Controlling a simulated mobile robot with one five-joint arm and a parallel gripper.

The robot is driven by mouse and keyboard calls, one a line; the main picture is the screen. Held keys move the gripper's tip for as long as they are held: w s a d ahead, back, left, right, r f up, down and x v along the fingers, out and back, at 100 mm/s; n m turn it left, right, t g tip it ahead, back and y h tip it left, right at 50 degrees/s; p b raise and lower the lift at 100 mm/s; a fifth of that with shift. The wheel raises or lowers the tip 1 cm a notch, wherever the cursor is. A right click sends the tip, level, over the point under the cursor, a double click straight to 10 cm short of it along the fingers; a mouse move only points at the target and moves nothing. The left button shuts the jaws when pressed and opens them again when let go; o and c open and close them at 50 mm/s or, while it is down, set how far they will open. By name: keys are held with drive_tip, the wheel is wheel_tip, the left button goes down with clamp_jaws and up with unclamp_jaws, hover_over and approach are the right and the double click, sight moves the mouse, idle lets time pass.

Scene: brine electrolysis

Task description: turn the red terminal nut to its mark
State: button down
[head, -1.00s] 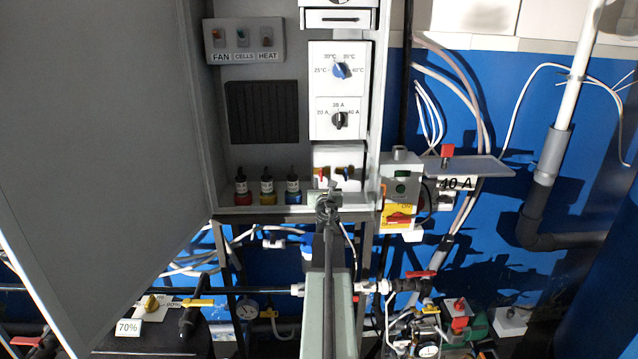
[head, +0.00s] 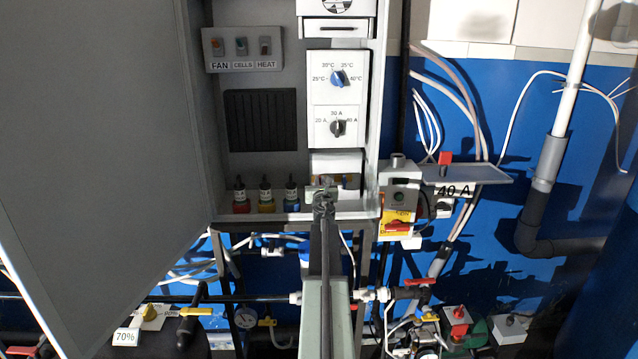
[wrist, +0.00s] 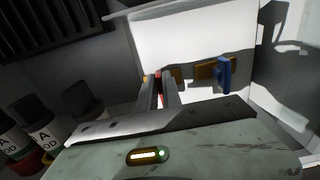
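The red terminal nut (wrist: 158,87) shows in the wrist view as a narrow red strip between my fingertips, in front of the white terminal block (wrist: 200,45). My gripper (wrist: 160,92) has its two fingers close on both sides of the nut and appears shut on it. In the head view my gripper (head: 323,190) covers the red nut. The blue terminal nut (wrist: 224,75) stands upright on a brass plate (wrist: 205,71), right of my fingers and apart from them. The mark for the red nut cannot be made out.
Several dropper bottles (head: 265,195) stand on the cabinet floor left of my gripper. The cabinet's right wall (head: 372,120) is close on the right, and its open door (head: 95,150) fills the left. A white knob panel (head: 338,98) is above the terminal block.

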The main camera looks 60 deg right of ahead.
drive_tip(key=shift+m, duration=0.4)
drive_tip(key=m, duration=0.5)
drive_tip(key=f+m+b, duration=0.1)
drive_tip(key=m, duration=0.5)
drive_tip(key=s+m, duration=0.1)
drive_tip(key=m, duration=0.4)
drive_tip(key=shift+d+f+m, duration=0.2)
drive_tip(key=shift+d+m, duration=0.2)
drive_tip(key=shift+s+m, duration=0.1)
drive_tip(key=shift+m, duration=0.2)
drive_tip(key=c, duration=1.5)
unclamp_jaws()
